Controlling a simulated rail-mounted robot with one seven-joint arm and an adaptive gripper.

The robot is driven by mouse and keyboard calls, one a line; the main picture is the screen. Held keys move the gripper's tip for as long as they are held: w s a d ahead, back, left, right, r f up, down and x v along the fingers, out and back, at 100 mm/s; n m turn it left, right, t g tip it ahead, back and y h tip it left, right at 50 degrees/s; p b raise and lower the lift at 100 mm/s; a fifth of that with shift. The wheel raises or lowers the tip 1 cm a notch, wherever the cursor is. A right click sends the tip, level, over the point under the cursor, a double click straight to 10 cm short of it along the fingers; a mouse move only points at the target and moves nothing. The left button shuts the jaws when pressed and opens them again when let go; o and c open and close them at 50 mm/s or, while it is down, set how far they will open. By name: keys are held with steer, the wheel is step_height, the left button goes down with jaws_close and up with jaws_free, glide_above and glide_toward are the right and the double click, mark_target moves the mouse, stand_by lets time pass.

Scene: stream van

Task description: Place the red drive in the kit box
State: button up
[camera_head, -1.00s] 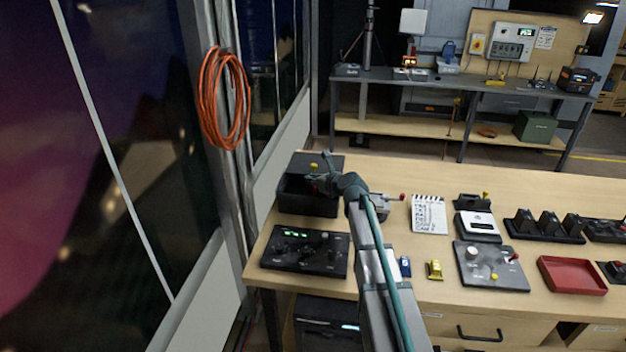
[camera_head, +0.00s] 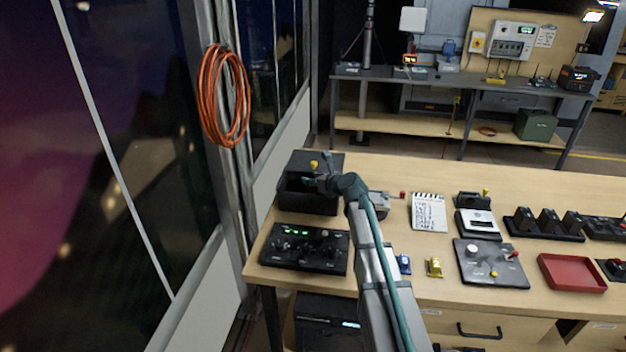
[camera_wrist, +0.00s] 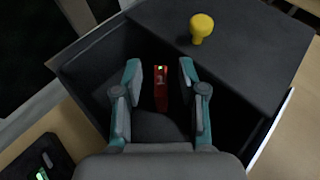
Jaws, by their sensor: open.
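The red drive (camera_wrist: 161,92) shows in the wrist view inside the dark kit box (camera_head: 308,205), with a small green light at one end. It looks apart from both fingers. My gripper (camera_wrist: 160,75) is open, with one finger on each side of the drive. In the head view my gripper (camera_head: 312,184) is over the box opening and the drive is hidden. The box's dark lid (camera_wrist: 235,45) has a yellow knob (camera_wrist: 202,26) and leaves the near part of the box open.
A black control panel (camera_head: 304,249) sits in front of the box.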

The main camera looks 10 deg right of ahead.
steer(key=shift+s+f, duration=0.15)
steer(key=shift+f, duration=0.05)
steer(key=shift+r, duration=0.25)
steer(key=r+b+v, duration=0.1)
steer(key=v, duration=1.1)
steer(key=shift+b, duration=0.4)
